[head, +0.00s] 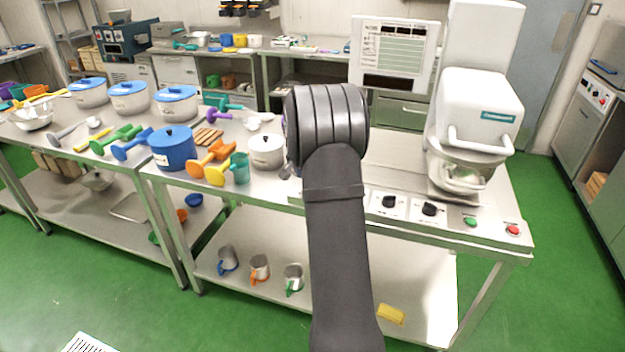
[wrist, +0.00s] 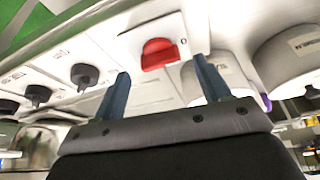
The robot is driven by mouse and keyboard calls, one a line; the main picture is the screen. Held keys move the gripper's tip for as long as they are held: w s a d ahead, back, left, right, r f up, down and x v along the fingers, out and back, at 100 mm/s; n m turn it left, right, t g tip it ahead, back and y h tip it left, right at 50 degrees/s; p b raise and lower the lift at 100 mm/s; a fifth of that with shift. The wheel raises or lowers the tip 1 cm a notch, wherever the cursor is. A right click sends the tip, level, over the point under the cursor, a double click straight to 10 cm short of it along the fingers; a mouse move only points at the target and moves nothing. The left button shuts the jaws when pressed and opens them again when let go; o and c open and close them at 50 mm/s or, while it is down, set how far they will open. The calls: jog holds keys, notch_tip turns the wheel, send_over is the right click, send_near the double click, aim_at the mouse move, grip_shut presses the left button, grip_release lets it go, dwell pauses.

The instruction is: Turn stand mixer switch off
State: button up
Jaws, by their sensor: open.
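The stand mixer (head: 474,110) is a large white machine at the right end of the table in the head view. A control strip with switches runs along the table's front edge beside it. In the wrist view, a red switch (wrist: 160,54) sits on a white plate of the strip. My gripper (wrist: 160,65) is open, with one finger to each side of the red switch in the picture. I cannot tell whether either finger touches it. In the head view my arm hides the gripper and the red switch.
Black knobs (head: 390,201) (head: 430,208), a green button (head: 470,221) and a red button (head: 513,230) line the strip. A white lidded pot (head: 267,151) and a blue pot (head: 172,148) stand left of my arm. A display panel (head: 394,55) stands behind.

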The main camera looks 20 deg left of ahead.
jog(key=shift+x, duration=1.3)
jog(key=c, duration=1)
jog(key=shift+o, duration=0.2)
jog(key=shift+n, duration=0.7)
jog(key=shift+c, duration=0.2)
jog(key=o, duration=1)
